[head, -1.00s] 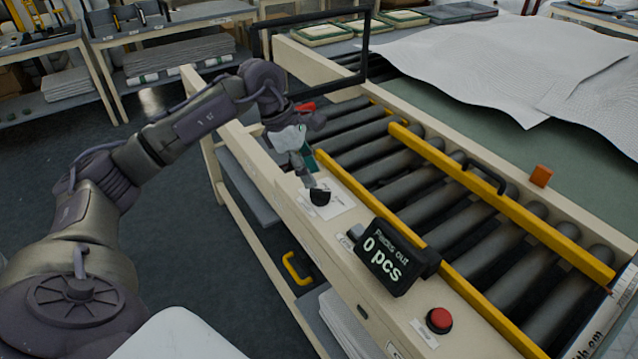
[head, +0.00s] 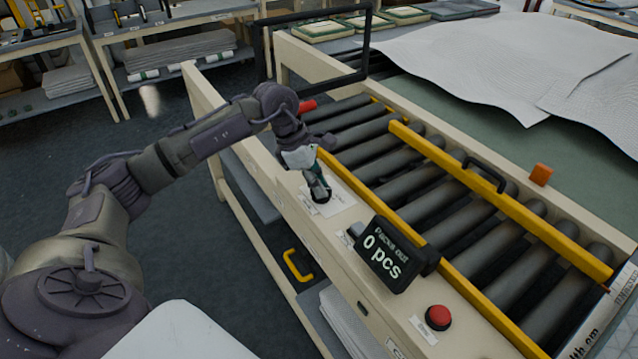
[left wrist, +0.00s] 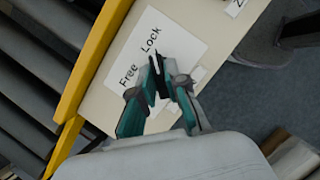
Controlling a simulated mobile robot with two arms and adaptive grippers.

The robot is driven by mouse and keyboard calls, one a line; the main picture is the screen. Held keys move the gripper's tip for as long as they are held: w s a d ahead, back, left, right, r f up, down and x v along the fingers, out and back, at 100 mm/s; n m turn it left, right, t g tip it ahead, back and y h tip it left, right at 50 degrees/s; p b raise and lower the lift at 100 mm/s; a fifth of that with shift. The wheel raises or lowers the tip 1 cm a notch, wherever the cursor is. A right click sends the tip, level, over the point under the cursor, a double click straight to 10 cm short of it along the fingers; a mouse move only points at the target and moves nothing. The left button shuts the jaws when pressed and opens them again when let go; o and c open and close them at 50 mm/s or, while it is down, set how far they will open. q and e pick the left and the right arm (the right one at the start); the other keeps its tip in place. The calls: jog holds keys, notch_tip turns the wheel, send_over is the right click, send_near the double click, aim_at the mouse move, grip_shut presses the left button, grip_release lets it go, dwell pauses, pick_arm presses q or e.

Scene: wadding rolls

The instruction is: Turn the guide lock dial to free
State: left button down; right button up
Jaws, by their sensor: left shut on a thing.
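The black guide lock dial (head: 321,198) sits on the cream side rail of the roller table, at a white label plate (head: 343,197). In the left wrist view the plate (left wrist: 178,42) reads "Free" and "Lock". My left gripper (head: 322,193) comes down over the dial from above and is shut on it. In the left wrist view its teal-sided fingers (left wrist: 160,78) stand either side of the black dial (left wrist: 161,85). They hide most of it, so I cannot tell which word it points at. My right gripper is not in view.
The counter display (head: 391,257) reads "0 pcs" just right of the dial. A red button (head: 438,317) stands farther along the rail. Yellow guide bars (head: 500,205) run over the grey rollers. A black frame (head: 262,55) rises behind my left arm.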

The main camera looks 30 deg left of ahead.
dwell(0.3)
pick_arm(q)
jog(key=n+t+b, duration=0.1)
jog(key=n+b, duration=0.1)
jog(key=n, duration=0.1)
jog(key=shift+f+n+y, duration=0.15)
jog(key=shift+n+y, duration=0.25)
jog(key=n+b, duration=0.1)
jog(key=n, duration=0.1)
jog(key=n+t+y+b, duration=0.1)
jog(key=n, duration=0.1)
jog(key=shift+d+y+b, duration=0.15)
jog(key=shift+y+b, duration=0.15)
jog(key=n+b, duration=0.1)
jog(key=n, duration=0.1)
jog(key=n+y+b, duration=0.1)
jog(key=n, duration=0.1)
jog(key=shift+s+d+n+y, duration=0.1)
jog(key=shift+n+y, duration=0.2)
jog(key=shift+n, duration=0.1)
jog(key=shift+n+y+b, duration=0.45)
jog(key=shift+n+y, duration=0.25)
jog(key=shift+n, duration=1)
jog(key=c, duration=1.2)
grip_release()
